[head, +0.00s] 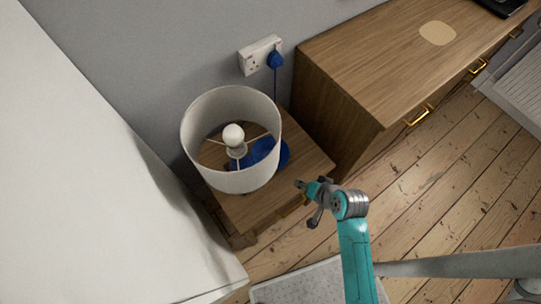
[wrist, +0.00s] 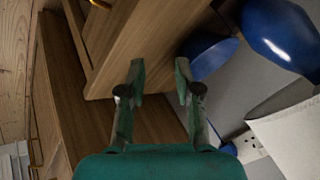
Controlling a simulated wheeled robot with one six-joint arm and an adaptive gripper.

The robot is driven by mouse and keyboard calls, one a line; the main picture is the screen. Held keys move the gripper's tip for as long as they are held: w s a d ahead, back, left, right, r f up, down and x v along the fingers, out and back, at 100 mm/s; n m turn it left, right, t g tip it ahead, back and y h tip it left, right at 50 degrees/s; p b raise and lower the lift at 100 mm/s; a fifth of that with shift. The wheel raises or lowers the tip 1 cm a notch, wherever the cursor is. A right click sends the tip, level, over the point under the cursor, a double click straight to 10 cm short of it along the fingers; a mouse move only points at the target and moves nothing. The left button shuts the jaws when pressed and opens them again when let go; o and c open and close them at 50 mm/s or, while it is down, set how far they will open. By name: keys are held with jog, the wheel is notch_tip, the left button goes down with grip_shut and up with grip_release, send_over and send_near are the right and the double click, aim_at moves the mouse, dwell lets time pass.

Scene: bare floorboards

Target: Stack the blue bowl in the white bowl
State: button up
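The blue bowl (head: 284,153) sits on the small wooden nightstand, partly hidden by the lamp's shade in the head view. In the wrist view a blue bowl shape (wrist: 208,56) shows at the nightstand's edge, right of the fingers. My gripper (head: 307,203) is open and empty, near the nightstand's front right edge and apart from the bowl. Its two spread fingers also show in the wrist view (wrist: 159,72), with only wood seen between them. I see no white bowl in either view.
A lamp with a white shade (head: 231,182) and a blue body (wrist: 284,36) stands on the nightstand (head: 312,165), close to the bowl. A wooden dresser (head: 365,60) with a pale round flat patch (head: 437,33) stands right. A white bed (head: 90,190) is left.

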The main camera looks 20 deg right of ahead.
jog(key=w+d+r+g+y, duration=0.35)
jog(key=w+r, duration=0.25)
jog(key=w, duration=0.4)
jog(key=shift+h, duration=0.25)
jog(key=shift+x, duration=5.1)
jog(key=shift+s+d+f, duration=0.15)
jog(key=shift+s+d, duration=0.05)
grip_shut()
